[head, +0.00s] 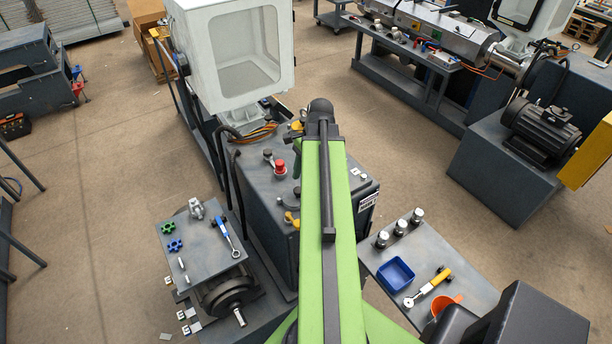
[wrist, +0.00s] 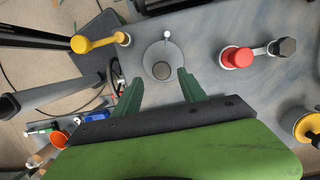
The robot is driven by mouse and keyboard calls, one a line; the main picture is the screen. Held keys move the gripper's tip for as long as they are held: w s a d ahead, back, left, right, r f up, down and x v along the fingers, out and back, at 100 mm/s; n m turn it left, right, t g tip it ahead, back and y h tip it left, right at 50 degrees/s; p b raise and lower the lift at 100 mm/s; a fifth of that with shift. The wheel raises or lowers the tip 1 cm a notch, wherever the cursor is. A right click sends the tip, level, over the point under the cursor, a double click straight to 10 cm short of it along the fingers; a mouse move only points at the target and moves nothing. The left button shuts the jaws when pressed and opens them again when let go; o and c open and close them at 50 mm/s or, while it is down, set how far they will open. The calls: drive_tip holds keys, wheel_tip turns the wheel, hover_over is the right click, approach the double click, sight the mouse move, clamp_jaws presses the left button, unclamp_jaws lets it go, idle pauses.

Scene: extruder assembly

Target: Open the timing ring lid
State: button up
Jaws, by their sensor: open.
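In the wrist view, a round grey disc (wrist: 154,55) with a dark round centre and a small white-tipped pin at its far edge lies on the grey machine top. It looks like the timing ring lid, though no label shows. It lies flat. My gripper (wrist: 158,88) is open, its two green fingers spread just on the near side of the disc, with nothing between them. I cannot tell the height of the fingers above the surface.
On the machine top (wrist: 215,25), a red knob (wrist: 238,58) stands right of the disc and a yellow lever (wrist: 97,43) left of it. Another yellow part (wrist: 307,128) is farther right. A side table (head: 460,275) holds a blue tray (head: 396,275) and several metal cylinders.

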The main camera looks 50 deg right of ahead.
sight(298, 190)
drive_tip(key=b+x, duration=0.3)
drive_tip(key=x, duration=0.1)
drive_tip(key=shift+w, duration=0.1)
drive_tip(key=shift+r+p, duration=0.25)
drive_tip(key=shift+p, duration=0.05)
drive_tip(key=c, duration=0.8)
drive_tip(key=shift+c, duration=0.2)
